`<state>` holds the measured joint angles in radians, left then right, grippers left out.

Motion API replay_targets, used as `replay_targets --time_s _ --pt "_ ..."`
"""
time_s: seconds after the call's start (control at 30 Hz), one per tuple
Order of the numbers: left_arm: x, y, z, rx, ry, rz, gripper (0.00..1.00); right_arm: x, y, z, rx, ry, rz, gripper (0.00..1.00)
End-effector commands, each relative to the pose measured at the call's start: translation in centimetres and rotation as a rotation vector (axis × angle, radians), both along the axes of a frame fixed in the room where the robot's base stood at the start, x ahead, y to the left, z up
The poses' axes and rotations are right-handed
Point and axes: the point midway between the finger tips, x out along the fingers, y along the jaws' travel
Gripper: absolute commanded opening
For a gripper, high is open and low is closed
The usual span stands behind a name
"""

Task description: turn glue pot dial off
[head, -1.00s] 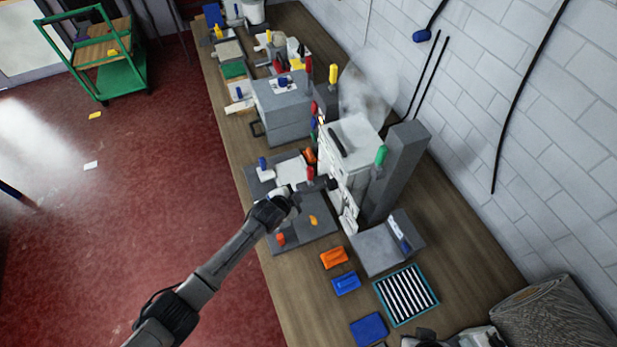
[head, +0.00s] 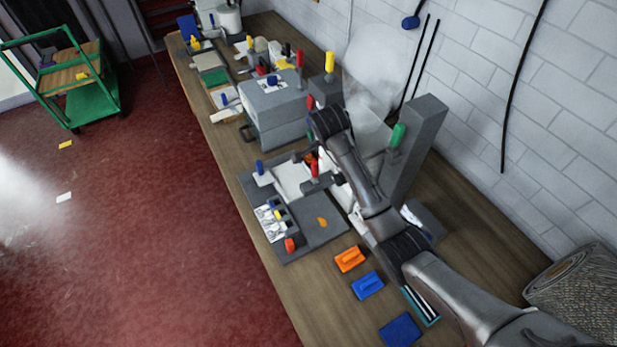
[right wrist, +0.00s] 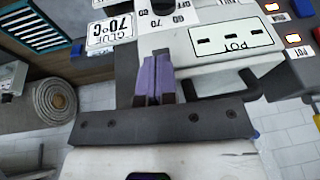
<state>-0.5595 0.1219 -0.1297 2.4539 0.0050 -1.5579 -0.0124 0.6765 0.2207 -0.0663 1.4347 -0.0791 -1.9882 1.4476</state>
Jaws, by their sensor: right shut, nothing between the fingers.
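In the right wrist view my right gripper (right wrist: 154,80) has its purple fingers shut together with nothing between them. The fingertips point at a white panel, close to the dial scale with printed numbers (right wrist: 160,21). The black dial knob (right wrist: 166,5) is cut off by the top edge, so its setting cannot be read. In the head view the white glue pot machine (head: 371,128) is mostly hidden behind my right arm, as are the dial and the right fingertips. My left gripper is not in view.
Steam (head: 375,70) rises over the machine. A grey column with a green handle (head: 397,134) stands right of my arm. A lever with a red handle (head: 314,169) is close to its left. Orange (head: 350,259) and blue (head: 367,285) blocks lie on the bench in front.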

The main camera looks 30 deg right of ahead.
Motion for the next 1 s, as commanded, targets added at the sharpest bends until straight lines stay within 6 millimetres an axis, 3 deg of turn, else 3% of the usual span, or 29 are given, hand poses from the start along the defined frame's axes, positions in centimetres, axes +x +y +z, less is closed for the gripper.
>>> replay_targets --time_s 0.23,0.7,1.0 --pt "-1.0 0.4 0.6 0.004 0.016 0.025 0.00 0.6 -0.8 -1.0 0.002 -0.002 -0.040 0.00" --pt "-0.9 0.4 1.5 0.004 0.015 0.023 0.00 1.3 -3.3 -9.2 0.002 -0.002 -0.037 0.00" --pt "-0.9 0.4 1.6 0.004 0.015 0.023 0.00 2.4 -3.2 -12.1 0.003 -0.005 -0.035 0.00"
